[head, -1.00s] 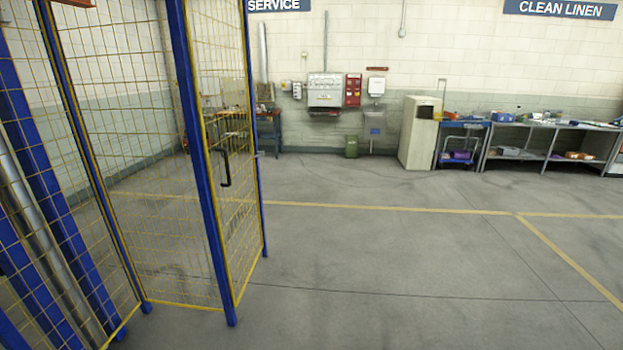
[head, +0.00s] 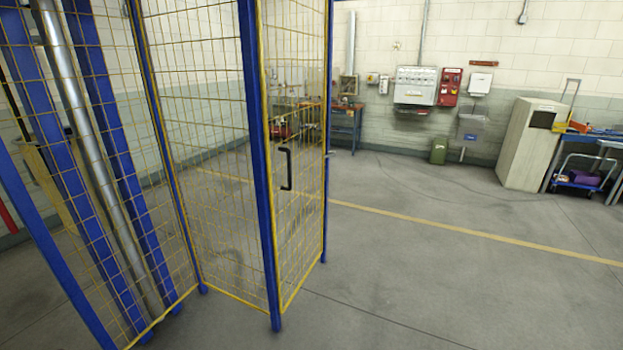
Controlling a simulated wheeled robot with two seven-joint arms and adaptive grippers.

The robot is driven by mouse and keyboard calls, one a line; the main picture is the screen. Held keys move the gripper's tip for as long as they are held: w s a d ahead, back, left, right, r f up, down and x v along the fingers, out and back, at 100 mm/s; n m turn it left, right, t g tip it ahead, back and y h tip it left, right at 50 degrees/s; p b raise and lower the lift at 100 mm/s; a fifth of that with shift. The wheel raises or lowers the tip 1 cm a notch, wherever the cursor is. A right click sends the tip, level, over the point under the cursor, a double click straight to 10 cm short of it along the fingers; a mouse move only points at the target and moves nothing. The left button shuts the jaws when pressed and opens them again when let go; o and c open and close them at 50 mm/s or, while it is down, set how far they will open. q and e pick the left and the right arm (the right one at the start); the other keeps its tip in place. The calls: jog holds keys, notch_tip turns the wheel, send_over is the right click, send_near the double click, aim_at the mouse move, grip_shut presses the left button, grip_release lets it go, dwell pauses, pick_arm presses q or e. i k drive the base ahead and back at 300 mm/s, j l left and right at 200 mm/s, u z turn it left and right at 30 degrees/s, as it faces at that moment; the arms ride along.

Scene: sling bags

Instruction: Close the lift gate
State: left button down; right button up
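The lift gate (head: 303,190) is a yellow mesh panel with a yellow frame and a blue far post. It stands swung out from a blue post (head: 259,190) of the lift cage, left of the picture's middle. A black handle (head: 286,169) is on the gate's near side, close to that post. The cage's mesh side (head: 205,150) runs back to the left. Neither of my grippers shows in the head view, so I cannot see their state.
A silver vertical pipe (head: 100,150) and blue columns stand inside the cage at left. Concrete floor (head: 430,290) is clear at centre and right, crossed by a yellow line. A pale cabinet (head: 527,145), a green bin (head: 438,150) and a blue trolley (head: 578,178) stand by the far wall.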

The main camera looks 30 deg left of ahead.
aim_at(258, 3)
jog(key=i+z, duration=0.2)
jog(key=i, duration=0.6)
jog(key=i+l+u, duration=0.25)
jog(key=i, duration=0.15)
jog(key=i+l+u, duration=0.25)
jog(key=i, duration=0.15)
jog(key=i+l+u, duration=0.2)
jog(key=u, duration=0.15)
jog(key=i+l+u, duration=0.2)
jog(key=l+u, duration=0.15)
jog(key=i+l+u, duration=0.1)
jog(key=l+u, duration=0.25)
jog(key=i+l+u, duration=0.1)
jog(key=l+u, duration=0.9)
jog(key=l, duration=0.35)
jog(key=k+l+u, duration=0.1)
jog(key=l+u, duration=0.15)
jog(key=l, duration=0.35)
